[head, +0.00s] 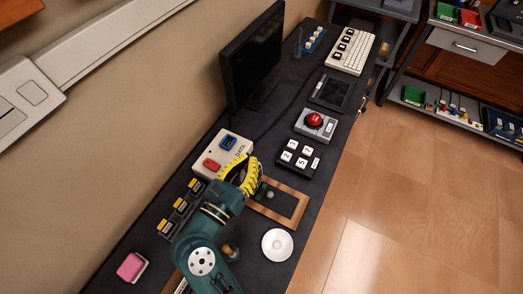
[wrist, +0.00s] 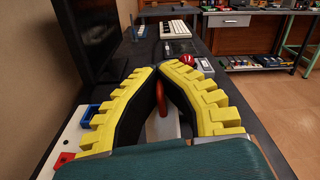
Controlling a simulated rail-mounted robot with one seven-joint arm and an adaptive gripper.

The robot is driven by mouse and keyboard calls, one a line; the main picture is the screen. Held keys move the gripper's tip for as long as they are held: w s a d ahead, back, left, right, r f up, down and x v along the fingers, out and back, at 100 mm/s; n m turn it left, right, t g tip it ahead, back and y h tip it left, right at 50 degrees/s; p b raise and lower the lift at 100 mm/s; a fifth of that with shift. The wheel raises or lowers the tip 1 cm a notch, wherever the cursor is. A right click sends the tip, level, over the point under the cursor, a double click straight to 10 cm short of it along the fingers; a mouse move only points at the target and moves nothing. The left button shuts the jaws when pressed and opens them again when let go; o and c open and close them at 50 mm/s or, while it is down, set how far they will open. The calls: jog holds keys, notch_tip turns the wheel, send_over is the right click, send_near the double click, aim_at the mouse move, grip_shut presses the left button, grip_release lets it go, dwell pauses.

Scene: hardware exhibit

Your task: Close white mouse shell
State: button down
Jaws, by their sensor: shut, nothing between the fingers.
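A round white object (head: 277,245) lies on the dark bench near its front edge in the head view; it may be the mouse shell, but I cannot tell whether it is open. My gripper (head: 248,167) has yellow ridged fingers and is right of the DATA box, above the bench, up and left of the white object and apart from it. In the wrist view my gripper's fingers (wrist: 160,73) are shut with tips together. An orange-red curved part and a pale piece (wrist: 160,129) show between the fingers, nearer the palm; I cannot tell what they belong to.
The DATA box (head: 213,148), a wooden frame (head: 298,212), number keys (head: 298,158) and a red button (head: 314,120) crowd the bench. A monitor (head: 252,55) stands behind. A pink block (head: 131,266) is at lower left. The floor at right is clear.

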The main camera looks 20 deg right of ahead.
jog(key=shift+s+d, duration=0.15)
jog(key=c, duration=1.2)
grip_release()
jog(key=shift+c, duration=0.2)
jog(key=v, duration=1.2)
